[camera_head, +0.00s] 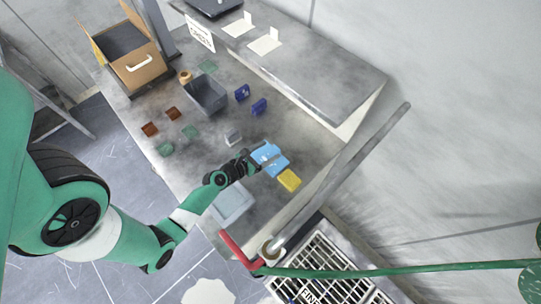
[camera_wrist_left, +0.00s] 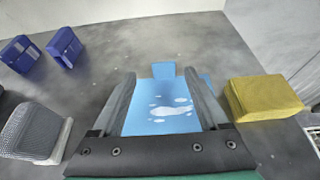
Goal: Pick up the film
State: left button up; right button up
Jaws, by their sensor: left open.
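The film looks like a flat light-blue sheet with white blotches and a small raised tab. It lies on the grey bench in the head view (camera_head: 269,154). In the left wrist view the film (camera_wrist_left: 160,104) shows between the fingers, its tab beyond the fingertips. My left gripper (camera_head: 254,162) is at the near edge of the film. In the left wrist view its two fingers (camera_wrist_left: 160,80) stand apart on either side of the sheet. I cannot tell whether they touch it. My right gripper is not in view.
A yellow block (camera_head: 289,180) sits close to the film's right. Two dark blue boxes (camera_head: 258,107) and a grey bin (camera_head: 206,95) stand farther back. A grey-and-white brush-like block (camera_wrist_left: 37,130) is left of the gripper. A pale tray (camera_head: 232,203) lies in front.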

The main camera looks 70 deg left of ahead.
aim_at(277, 148)
pick_arm(q)
jog(key=x, duration=0.1)
jog(key=b+x, duration=0.1)
jog(key=x, duration=0.2)
jog(key=shift+w+d+f, duration=0.15)
jog(key=shift+w+f, duration=0.1)
jog(key=shift+f, duration=0.05)
jog(key=shift+w, duration=0.35)
grip_shut()
